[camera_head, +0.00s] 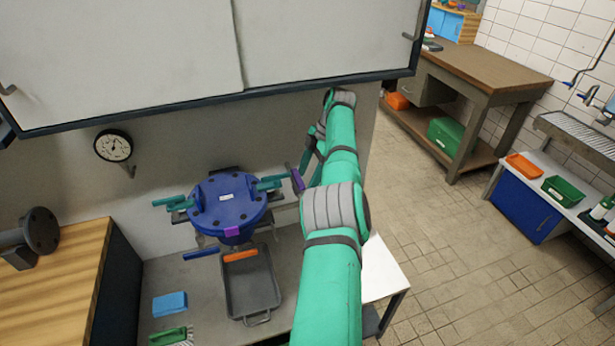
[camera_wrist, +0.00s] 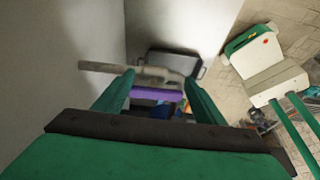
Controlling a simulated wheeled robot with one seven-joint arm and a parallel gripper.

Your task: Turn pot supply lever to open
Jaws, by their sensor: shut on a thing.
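The blue pot (camera_head: 228,210) with a bolted lid and teal clamps stands against the wall in the head view. A purple lever (camera_head: 296,178) shows at its right, beside my arm. In the wrist view the purple lever (camera_wrist: 157,96) lies across between the two green fingers of my gripper (camera_wrist: 160,86), which is shut on it. A grey pipe (camera_wrist: 105,68) runs just beyond the fingers. In the head view my arm hides most of my gripper and part of the lever's surroundings.
A round gauge (camera_head: 114,146) is on the wall at left. A grey tray (camera_head: 252,300), a blue block (camera_head: 170,304) and a green brush (camera_head: 168,337) lie on the bench below. A white cabinet (camera_head: 320,40) overhangs the pot. The tiled floor at right is open.

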